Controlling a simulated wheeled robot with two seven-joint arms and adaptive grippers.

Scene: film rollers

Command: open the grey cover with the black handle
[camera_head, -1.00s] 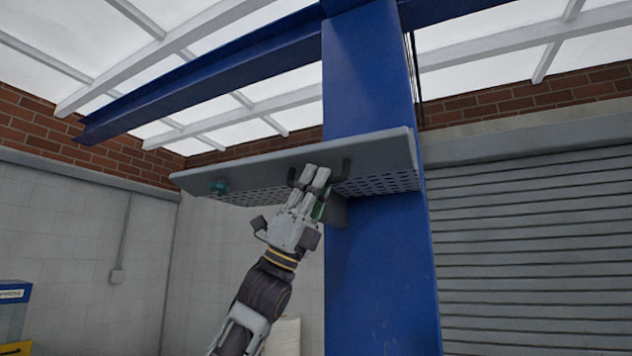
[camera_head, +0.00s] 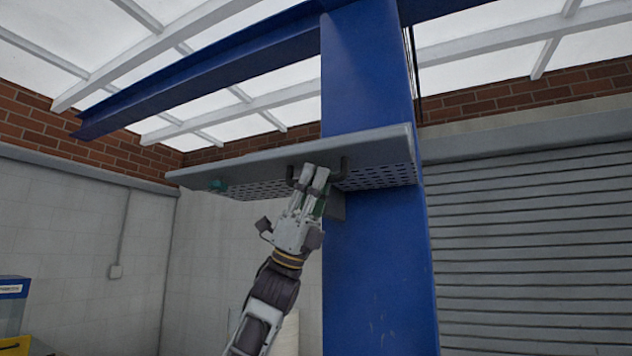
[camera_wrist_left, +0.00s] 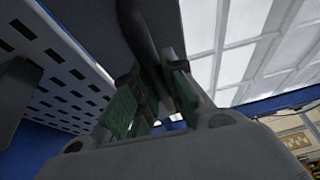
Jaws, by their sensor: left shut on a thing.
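The grey cover (camera_head: 245,168) is a wide panel in front of the blue column, tilted so that its perforated underside shows. Its black handle (camera_head: 344,168) sits on the front face, right of the middle, partly hidden behind my fingers. My left gripper (camera_head: 314,178) reaches up from below and is shut on the handle. In the left wrist view the dark handle bar (camera_wrist_left: 142,40) runs down between the green-padded fingers (camera_wrist_left: 150,95), with the perforated panel (camera_wrist_left: 65,70) on the left. My right gripper is not in view.
A blue column (camera_head: 375,260) stands directly behind the cover. A grey roller shutter (camera_head: 530,230) fills the right. A small teal part (camera_head: 217,185) is at the cover's left end. A blue box (camera_head: 12,300) is at the lower left. The space left of my arm looks free.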

